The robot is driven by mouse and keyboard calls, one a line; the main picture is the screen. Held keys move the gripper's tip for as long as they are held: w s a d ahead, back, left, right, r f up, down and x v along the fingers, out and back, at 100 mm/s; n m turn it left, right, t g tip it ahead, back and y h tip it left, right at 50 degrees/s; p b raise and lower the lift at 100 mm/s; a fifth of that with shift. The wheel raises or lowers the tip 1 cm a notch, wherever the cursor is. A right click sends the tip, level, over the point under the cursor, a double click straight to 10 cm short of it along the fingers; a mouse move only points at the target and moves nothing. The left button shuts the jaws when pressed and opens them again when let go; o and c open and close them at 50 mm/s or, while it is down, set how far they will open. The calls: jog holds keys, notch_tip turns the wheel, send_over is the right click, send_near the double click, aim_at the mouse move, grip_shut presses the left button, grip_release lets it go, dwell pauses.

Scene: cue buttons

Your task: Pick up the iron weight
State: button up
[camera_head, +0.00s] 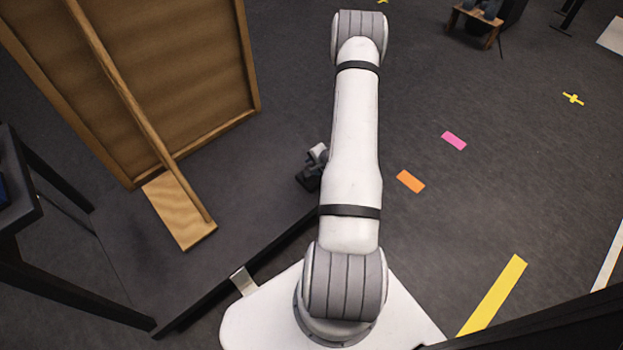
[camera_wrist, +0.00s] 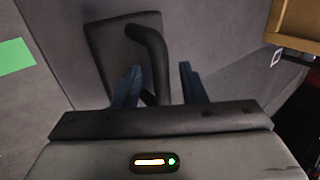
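The iron weight (camera_wrist: 105,58) is a dark grey, flat-sided block in the wrist view, with a dark, bent bar handle (camera_wrist: 157,50). My gripper (camera_wrist: 160,70) has two blue fingers, spread apart. Part of the handle lies between the fingers, with a visible gap to the right finger; I cannot tell whether the left finger touches it. The near end of the weight is hidden behind the gripper body. In the head view, my arm hides most of the gripper area; a small dark shape shows left of the arm, too unclear to identify.
A large wooden panel (camera_head: 190,60) with a wooden foot (camera_head: 180,212) stands left of my arm. A black table (camera_head: 15,190) is at far left. Pink (camera_head: 454,140) and orange (camera_head: 410,181) floor marks lie to the right, where the floor is mostly clear. A small wooden stool (camera_head: 476,27) stands farther back.

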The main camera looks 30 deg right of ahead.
jog(key=shift+c, duration=0.2)
jog(key=c, duration=0.8)
jog(key=shift+s, duration=0.1)
dwell(0.6)
jog(key=shift+r, duration=0.15)
